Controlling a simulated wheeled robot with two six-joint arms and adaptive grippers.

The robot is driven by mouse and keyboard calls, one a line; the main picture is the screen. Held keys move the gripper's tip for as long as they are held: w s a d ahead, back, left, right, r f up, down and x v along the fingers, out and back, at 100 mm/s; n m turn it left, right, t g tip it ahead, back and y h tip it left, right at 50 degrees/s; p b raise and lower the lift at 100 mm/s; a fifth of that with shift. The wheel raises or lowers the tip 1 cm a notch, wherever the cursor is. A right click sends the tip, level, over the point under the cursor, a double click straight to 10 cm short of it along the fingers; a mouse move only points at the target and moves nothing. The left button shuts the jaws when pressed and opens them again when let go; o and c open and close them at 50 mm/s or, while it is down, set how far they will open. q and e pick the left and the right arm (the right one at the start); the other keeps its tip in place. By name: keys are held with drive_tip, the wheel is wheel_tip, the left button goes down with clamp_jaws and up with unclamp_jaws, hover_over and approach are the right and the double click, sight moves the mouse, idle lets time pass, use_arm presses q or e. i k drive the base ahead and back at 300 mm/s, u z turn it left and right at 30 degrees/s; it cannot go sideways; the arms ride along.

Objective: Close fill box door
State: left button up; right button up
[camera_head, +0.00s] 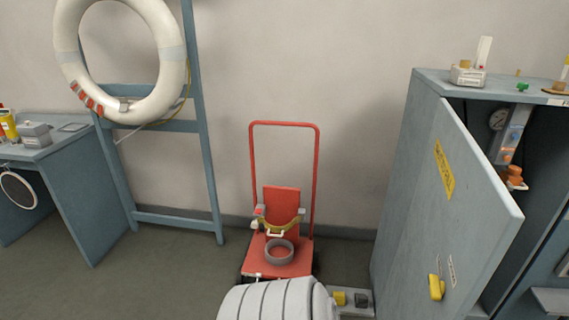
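The fill box (426,90) is a blue-grey cabinet at the right of the head view. Its door (435,220) stands partly open, swung out toward me. The door has a yellow label (444,169) near its upper part and a yellow handle (436,287) low down. Through the gap, a round gauge (498,119) and orange fittings (513,176) show inside. The lower end of the box is cut off by the picture edge. Neither of my grippers is in view.
A red hand cart (278,268) stands by the wall, left of the box. A white banded cylinder (270,303) is at the bottom centre. A lifebuoy (171,58) hangs on a blue rack (208,170). A blue table (75,195) stands left. Small items lie on the box top.

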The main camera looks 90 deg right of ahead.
sight(461, 220)
drive_tip(key=i, duration=0.4)
drive_tip(key=z, duration=3.75)
